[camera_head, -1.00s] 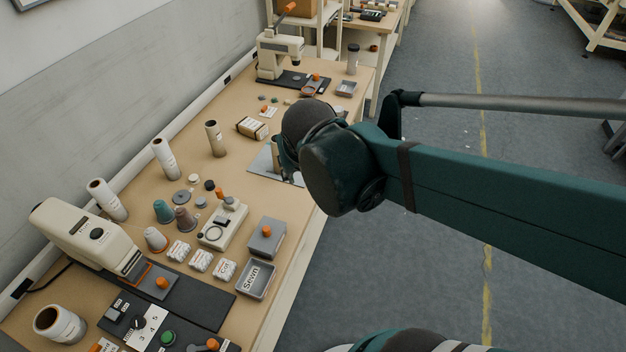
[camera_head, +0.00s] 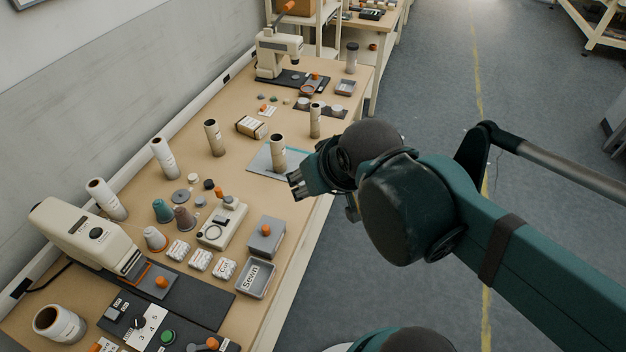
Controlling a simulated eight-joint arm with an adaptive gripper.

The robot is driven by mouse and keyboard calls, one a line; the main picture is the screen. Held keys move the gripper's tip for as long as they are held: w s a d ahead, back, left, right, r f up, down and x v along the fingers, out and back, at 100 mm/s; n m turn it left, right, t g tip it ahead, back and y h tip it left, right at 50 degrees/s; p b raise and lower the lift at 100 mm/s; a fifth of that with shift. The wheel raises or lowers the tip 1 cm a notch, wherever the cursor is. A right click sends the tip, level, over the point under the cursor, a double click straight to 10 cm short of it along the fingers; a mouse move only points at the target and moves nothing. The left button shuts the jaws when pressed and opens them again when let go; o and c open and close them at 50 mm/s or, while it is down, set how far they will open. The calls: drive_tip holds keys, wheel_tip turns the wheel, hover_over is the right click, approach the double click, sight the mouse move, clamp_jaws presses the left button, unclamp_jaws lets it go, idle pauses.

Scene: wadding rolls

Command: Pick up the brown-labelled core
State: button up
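Several upright cores stand on the bench. One tan core (camera_head: 278,153) stands on a grey mat, just left of my gripper. Another tan core (camera_head: 215,138) stands further left, and a slimmer one (camera_head: 315,120) stands behind. Two paler cores, one (camera_head: 165,158) and another (camera_head: 107,199), stand along the wall side. The labels are too small for me to tell which one is brown. My gripper (camera_head: 297,186) hangs by the bench's right edge, apart from the core on the mat. Its fingers are small and partly hidden, so their opening is unclear.
The grey mat (camera_head: 259,163) lies near the right edge of the bench (camera_head: 235,105). A small box (camera_head: 252,127) lies behind it. A beige machine (camera_head: 90,237), a grey tray (camera_head: 256,280) and several cones crowd the front. The floor at right is open.

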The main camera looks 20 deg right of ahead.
drive_tip(key=shift+c, duration=0.5)
drive_tip(key=n+t+h+b, duration=0.6)
drive_tip(key=n+t, duration=0.3)
drive_tip(key=n, duration=1.4)
hover_over(316, 110)
drive_tip(key=s, duration=0.9)
wheel_tip(316, 110, down, 3)
drive_tip(key=w+f+n+y, duration=0.1)
drive_tip(key=f+n, duration=0.2)
drive_tip(key=f, duration=0.1)
drive_tip(key=w+f+n+t+y+b, duration=0.1)
drive_tip(key=f+n, duration=0.3)
drive_tip(key=w+f+n+y+b, duration=0.1)
drive_tip(key=f+n, duration=0.2)
drive_tip(key=n, duration=0.1)
drive_tip(key=shift+w+a+f+t, duration=0.1)
drive_tip(key=shift+a+f+t, duration=0.2)
drive_tip(key=shift+a+f, duration=0.1)
drive_tip(key=shift+w+d+p, duration=0.15)
drive_tip(key=shift+w+p, duration=0.5)
drive_tip(key=shift+w, duration=0.65)
